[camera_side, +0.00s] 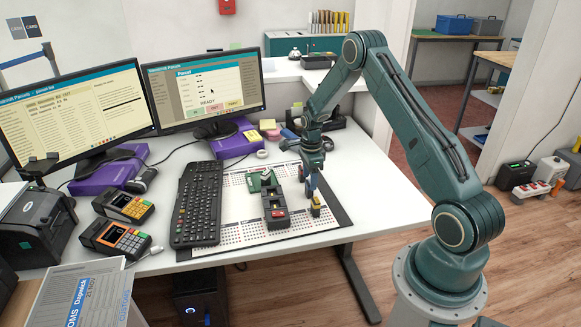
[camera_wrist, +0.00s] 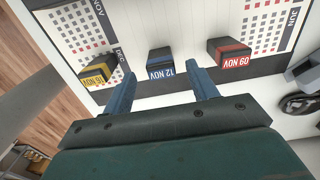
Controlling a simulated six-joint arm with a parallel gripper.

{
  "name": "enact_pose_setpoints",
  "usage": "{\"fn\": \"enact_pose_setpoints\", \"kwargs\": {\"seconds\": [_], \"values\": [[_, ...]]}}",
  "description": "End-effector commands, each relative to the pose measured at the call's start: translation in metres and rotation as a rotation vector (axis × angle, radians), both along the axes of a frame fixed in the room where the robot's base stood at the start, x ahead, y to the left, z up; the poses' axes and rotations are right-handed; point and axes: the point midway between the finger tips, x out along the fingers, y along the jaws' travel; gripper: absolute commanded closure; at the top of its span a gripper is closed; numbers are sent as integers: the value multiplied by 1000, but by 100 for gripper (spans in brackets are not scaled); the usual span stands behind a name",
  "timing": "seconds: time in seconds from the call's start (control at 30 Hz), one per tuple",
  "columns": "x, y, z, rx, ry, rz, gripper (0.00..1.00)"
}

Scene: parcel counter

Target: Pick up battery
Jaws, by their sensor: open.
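Several small dark blocks with coloured label ends lie on the calendar mat; I cannot tell for sure that they are batteries. In the side view my gripper (camera_side: 309,188) points down close above the mat, near the yellow block (camera_side: 316,207).
The calendar mat (camera_side: 335,217) covers the front of the white desk. A keyboard (camera_side: 197,204) lies left of it. A dark unit with a green part (camera_side: 254,184) stands on the mat. Card terminals (camera_side: 114,236), monitors and purple boxes are further left and back.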

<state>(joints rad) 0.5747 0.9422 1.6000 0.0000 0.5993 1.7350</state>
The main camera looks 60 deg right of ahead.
Motion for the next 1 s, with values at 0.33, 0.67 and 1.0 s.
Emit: {"fn": "enact_pose_setpoints", "kwargs": {"seconds": [0.33,0.67,1.0], "values": [[0,-1,-26,1,1,0,42],[1,-1,-51,0,0,0,42],[1,-1,-51,0,0,0,42]]}}
